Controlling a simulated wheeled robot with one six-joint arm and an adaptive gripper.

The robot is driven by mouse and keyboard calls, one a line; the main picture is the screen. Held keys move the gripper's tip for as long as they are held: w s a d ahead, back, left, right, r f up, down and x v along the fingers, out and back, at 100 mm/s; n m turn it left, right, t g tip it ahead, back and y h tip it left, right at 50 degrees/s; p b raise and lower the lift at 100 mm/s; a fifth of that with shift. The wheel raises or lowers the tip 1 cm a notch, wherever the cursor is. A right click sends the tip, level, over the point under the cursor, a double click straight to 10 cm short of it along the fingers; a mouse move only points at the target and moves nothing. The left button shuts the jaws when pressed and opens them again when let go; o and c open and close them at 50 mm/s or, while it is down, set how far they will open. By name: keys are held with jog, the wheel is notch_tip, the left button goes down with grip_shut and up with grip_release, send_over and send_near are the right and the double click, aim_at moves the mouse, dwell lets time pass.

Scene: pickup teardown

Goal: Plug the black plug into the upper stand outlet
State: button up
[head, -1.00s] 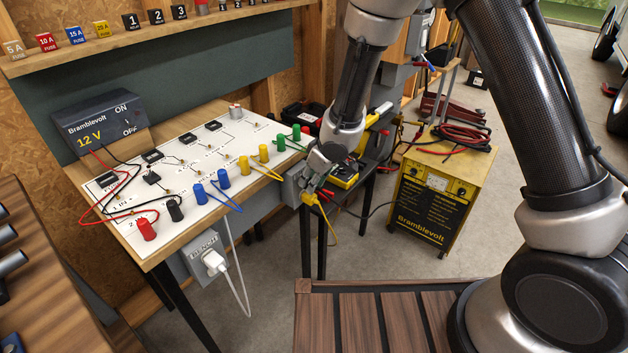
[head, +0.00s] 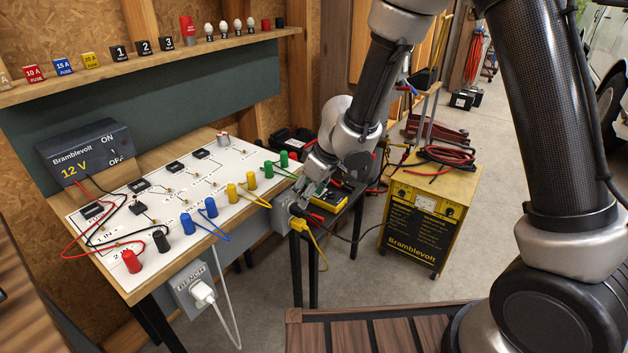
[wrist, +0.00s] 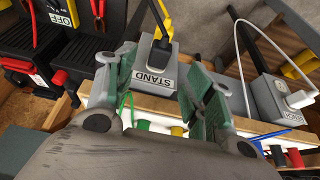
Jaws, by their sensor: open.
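The grey stand outlet box (head: 284,212) is fixed at the right end of the bench. In the wrist view the box (wrist: 152,66) appears upside down with its STAND label. The black plug (head: 297,210) is at the upper outlet, with its black cable running right toward the yellow charger. It also shows in the wrist view (wrist: 161,46); I cannot tell how deeply it sits. A yellow plug (head: 299,224) is at the lower outlet. My gripper (head: 302,190) is just above the black plug. In the wrist view its green-padded fingers (wrist: 158,88) are apart and empty.
A white plug (head: 203,292) sits in another outlet box under the bench front. Coloured binding posts and wires crowd the circuit board (head: 165,208). A dark side stand with a yellow meter (head: 322,199) is right of the gripper, and the yellow charger (head: 430,215) stands beyond it.

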jog(key=w+d+r+n+t+h, duration=0.1)
jog(key=w+d+r+h, duration=0.15)
jog(key=d, duration=0.35)
jog(key=w+d+r+t+h, duration=0.1)
jog(key=d+r, duration=0.3)
jog(key=d, duration=0.1)
jog(key=s+d+r+m+h, duration=0.2)
jog(key=s+d+r, duration=0.15)
jog(key=d, duration=0.45)
jog(key=s+d+r+m+h, duration=0.2)
jog(key=d+r, duration=0.2)
jog(key=d, duration=0.5)
jog(key=s+d+r+m+y, duration=0.1)
jog(key=s+d+r+m, duration=0.1)
jog(key=s, duration=0.5)
jog(key=s+d+r+m+y, duration=0.1)
jog(key=s+d+r+m, duration=0.1)
jog(key=s+r, duration=0.3)
jog(key=s+d+r+m+y, duration=0.2)
jog(key=s+d+r+m, duration=0.1)
jog(key=s, duration=0.6)
jog(key=shift+s+r, duration=0.4)
jog(key=shift+r, duration=0.1)
